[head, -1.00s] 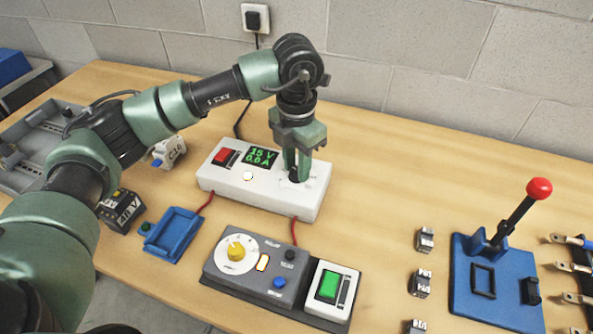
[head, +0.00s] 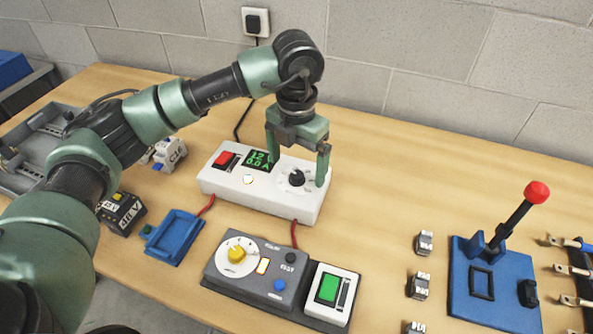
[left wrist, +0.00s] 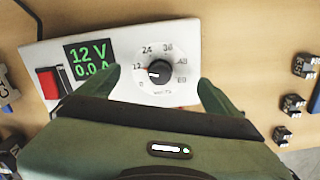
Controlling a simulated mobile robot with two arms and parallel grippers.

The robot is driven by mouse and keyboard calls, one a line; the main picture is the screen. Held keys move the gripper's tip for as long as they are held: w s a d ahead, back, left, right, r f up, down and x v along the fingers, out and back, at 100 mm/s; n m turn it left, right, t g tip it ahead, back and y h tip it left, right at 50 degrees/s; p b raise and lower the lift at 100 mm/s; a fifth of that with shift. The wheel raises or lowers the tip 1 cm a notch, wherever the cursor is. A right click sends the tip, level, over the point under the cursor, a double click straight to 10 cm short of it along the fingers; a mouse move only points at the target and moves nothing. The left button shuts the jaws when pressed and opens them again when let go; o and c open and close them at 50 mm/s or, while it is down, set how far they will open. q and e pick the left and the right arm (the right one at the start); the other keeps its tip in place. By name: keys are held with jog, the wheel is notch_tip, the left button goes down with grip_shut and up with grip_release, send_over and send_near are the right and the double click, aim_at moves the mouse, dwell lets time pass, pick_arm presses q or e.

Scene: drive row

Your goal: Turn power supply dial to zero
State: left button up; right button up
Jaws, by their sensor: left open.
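The white power supply (head: 240,189) stands on the bench with a black dial (head: 297,179) on its top right. In the left wrist view the dial (left wrist: 159,72) sits on a white scale, its pointer near the 12 mark. The green display (left wrist: 88,60) reads 12 V and 0.0 A. My left gripper (head: 297,167) is open above the power supply, its fingers spread wide on either side of the dial and apart from it. It also shows in the left wrist view (left wrist: 157,86). My right gripper is not in view.
A red switch (head: 225,159) is left of the display. In front are a grey control box (head: 256,273) with a yellow knob and a blue tray (head: 173,237). A blue lever stand (head: 495,280) with a red ball is at the right.

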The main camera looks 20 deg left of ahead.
aim_at(297, 174)
pick_arm(q)
jog(key=shift+r+p, duration=1.25)
jog(key=shift+r, duration=1.45)
jog(key=shift+r+p, duration=0.2)
jog(key=shift+p, duration=0.3)
jog(key=n+p, duration=0.1)
jog(key=p, duration=0.6)
jog(key=n+p, duration=0.2)
jog(key=p, duration=0.6)
jog(key=shift+r, duration=0.35)
jog(key=shift+f+b, duration=0.35)
jog(key=shift+f, duration=0.25)
notch_tip(297, 174, down, 5)
jog(key=b, duration=0.3)
jog(key=shift+r, duration=0.2)
